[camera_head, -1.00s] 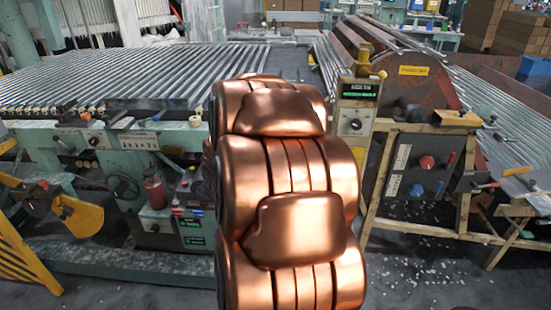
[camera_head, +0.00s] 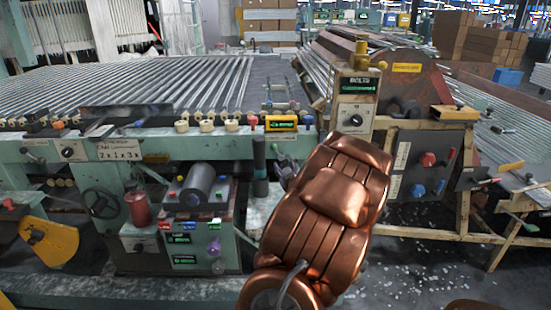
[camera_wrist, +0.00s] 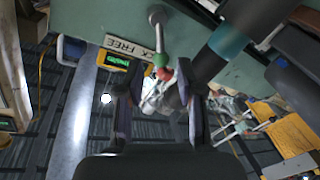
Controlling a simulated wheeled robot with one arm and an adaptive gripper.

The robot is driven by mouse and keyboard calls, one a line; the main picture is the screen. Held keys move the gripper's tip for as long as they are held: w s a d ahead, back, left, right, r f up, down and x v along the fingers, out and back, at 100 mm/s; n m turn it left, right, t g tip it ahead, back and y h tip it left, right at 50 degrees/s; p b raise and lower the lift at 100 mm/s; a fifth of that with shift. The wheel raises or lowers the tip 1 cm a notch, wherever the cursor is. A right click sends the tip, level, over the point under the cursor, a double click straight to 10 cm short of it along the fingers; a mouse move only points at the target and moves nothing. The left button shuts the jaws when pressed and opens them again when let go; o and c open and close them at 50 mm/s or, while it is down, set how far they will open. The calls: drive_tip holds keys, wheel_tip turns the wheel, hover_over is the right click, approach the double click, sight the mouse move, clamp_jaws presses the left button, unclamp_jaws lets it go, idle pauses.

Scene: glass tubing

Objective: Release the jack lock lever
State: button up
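In the wrist view a lever (camera_wrist: 160,38) with a grey rod and a green and red tip hangs from a pale green machine panel, beside a white label (camera_wrist: 128,47) whose readable part says "FREE". This looks like the jack lock lever. My gripper (camera_wrist: 160,93) is open, with its two dark fingers apart below the lever in the picture. The lever's tip lies between the finger lines, near their ends; I cannot tell whether it touches them. In the head view I cannot make out the lever, and my gripper is not visible.
A dark cylinder with a teal band (camera_wrist: 228,38) is close right of the lever. A green display (camera_wrist: 113,61) is left. In the head view the green tubing machine (camera_head: 95,200) fills the left, and a wooden stand (camera_head: 463,190) is right.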

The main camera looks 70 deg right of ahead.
sight(277, 153)
drive_tip(key=shift+x, duration=3.85)
drive_tip(key=shift+w, duration=0.1)
clamp_jaws()
drive_tip(key=shift+a, duration=0.1)
